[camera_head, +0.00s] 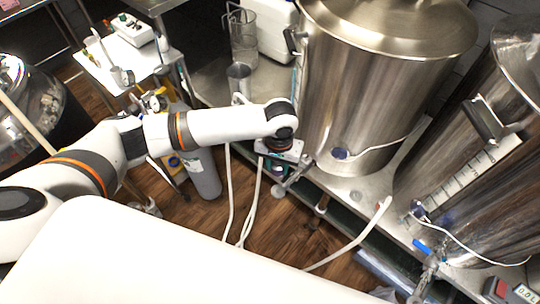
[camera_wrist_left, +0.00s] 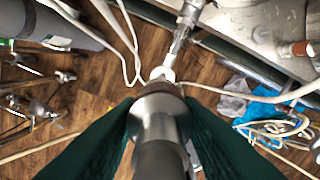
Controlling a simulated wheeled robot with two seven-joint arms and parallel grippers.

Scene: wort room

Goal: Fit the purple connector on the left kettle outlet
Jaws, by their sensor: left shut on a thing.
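The left kettle (camera_head: 340,100) is a large steel pot at the top centre of the head view. Its outlet (camera_head: 298,177) is a metal fitting low at its front left; it also shows in the left wrist view (camera_wrist_left: 184,32). My left gripper (camera_head: 277,166) is beside this outlet. In the left wrist view its dark green fingers are shut on a cylindrical connector (camera_wrist_left: 160,122), which looks grey metal from here; no purple shows clearly. The connector's far end lines up with a whitish end piece by the outlet. I cannot tell whether they touch. My right gripper is not in view.
A second kettle (camera_head: 465,170) stands at the right, with a blue-handled valve (camera_head: 424,248). White hoses (camera_head: 230,195) hang below the left outlet. A grey gas cylinder (camera_head: 203,172) and a white cart (camera_head: 118,58) stand at the left. The wooden floor below is partly open.

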